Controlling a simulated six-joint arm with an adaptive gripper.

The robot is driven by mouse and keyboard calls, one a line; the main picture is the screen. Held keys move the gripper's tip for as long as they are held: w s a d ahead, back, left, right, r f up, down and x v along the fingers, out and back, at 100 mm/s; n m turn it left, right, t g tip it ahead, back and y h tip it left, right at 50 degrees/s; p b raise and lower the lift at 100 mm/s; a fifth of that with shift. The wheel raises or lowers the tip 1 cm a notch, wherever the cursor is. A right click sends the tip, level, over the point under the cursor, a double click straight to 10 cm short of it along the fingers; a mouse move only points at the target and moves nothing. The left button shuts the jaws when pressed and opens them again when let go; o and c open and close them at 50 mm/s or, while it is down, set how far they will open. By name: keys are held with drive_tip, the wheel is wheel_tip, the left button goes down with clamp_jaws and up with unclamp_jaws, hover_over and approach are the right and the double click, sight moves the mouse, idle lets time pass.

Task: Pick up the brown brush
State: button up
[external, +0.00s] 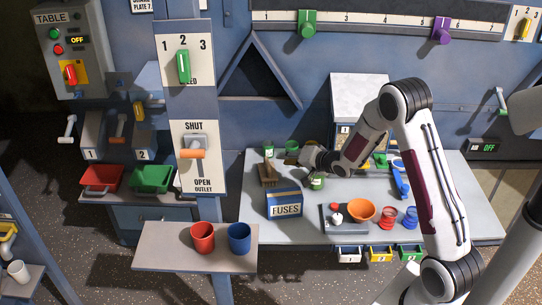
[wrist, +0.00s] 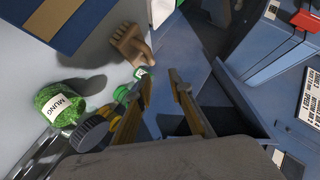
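In the wrist view the brush (wrist: 128,45) is at the upper middle, beyond and slightly left of my fingertips. My gripper (external: 308,156) is over the back of the table, to the right of the brush and apart from it. In the wrist view my gripper (wrist: 163,88) has its two fingers spread with nothing between them.
Green containers stand close by: a labelled jar (wrist: 62,103) at the left of the wrist view, and others (external: 268,151) near the brush. An orange bowl (external: 361,209), a red cup (external: 388,217) and a blue cup (external: 411,218) are farther right. A blue post rises at left.

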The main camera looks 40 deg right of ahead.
sight(268, 176)
drive_tip(key=shift+m+t+y, duration=0.4)
drive_tip(key=shift+m, duration=0.2)
drive_tip(key=shift+w+d+f, duration=0.1)
drive_tip(key=shift+w+f, duration=0.15)
drive_tip(key=shift+f, duration=0.8)
drive_tip(key=shift+w+d+f, duration=0.1)
drive_tip(key=shift+w+f, duration=0.15)
drive_tip(key=shift+f, duration=0.8)
drive_tip(key=shift+x, duration=1.3)
drive_tip(key=shift+w, duration=0.1)
drive_tip(key=shift+x, duration=2.5)
clamp_jaws()
